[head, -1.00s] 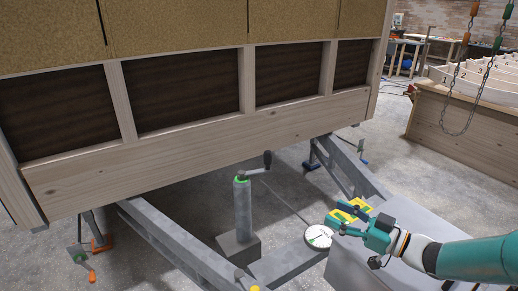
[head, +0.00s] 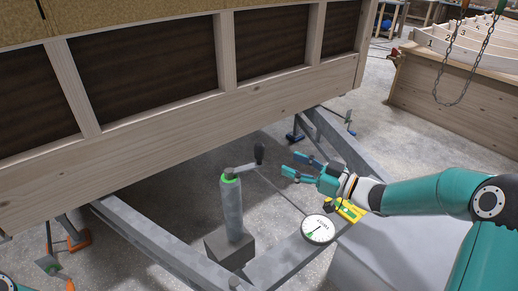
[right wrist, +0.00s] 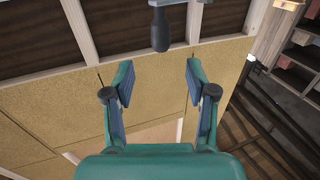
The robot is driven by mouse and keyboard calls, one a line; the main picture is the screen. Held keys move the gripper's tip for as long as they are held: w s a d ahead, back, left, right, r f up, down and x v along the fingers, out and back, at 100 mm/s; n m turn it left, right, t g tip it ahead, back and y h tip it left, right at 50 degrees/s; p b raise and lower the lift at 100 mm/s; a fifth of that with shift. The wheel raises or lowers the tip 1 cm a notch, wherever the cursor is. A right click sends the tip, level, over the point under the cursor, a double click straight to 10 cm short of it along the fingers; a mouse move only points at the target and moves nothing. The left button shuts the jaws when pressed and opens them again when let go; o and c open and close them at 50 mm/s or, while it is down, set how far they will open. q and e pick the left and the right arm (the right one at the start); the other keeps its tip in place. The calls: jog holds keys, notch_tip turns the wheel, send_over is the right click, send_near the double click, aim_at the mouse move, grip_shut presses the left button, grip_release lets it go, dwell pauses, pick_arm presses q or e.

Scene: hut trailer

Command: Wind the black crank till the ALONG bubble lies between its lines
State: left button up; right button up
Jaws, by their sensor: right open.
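The black crank handle (head: 259,153) stands upright at the end of a grey arm on top of the grey jack post (head: 232,210), which has a green ring. My right gripper (head: 290,164) is open and empty, to the right of the handle and apart from it. In the right wrist view the black handle (right wrist: 160,32) lies ahead of the open fingers (right wrist: 157,75), in line with the gap between them. The yellow level (head: 346,209) sits on the frame below my right wrist; its bubbles are too small to read. My left gripper is not in view.
A round white dial (head: 318,229) lies beside the level. The trailer's wooden side (head: 200,110) rises behind the crank. Grey frame beams (head: 160,245) run on both sides of the post.

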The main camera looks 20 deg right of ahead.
aim_at(264, 153)
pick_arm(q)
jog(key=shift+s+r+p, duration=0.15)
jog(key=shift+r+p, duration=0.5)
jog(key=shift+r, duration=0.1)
pick_arm(e)
jog(key=x, duration=1.1)
jog(key=shift+a, duration=0.1)
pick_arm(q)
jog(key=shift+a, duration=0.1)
pick_arm(e)
jog(key=shift+c, duration=0.4)
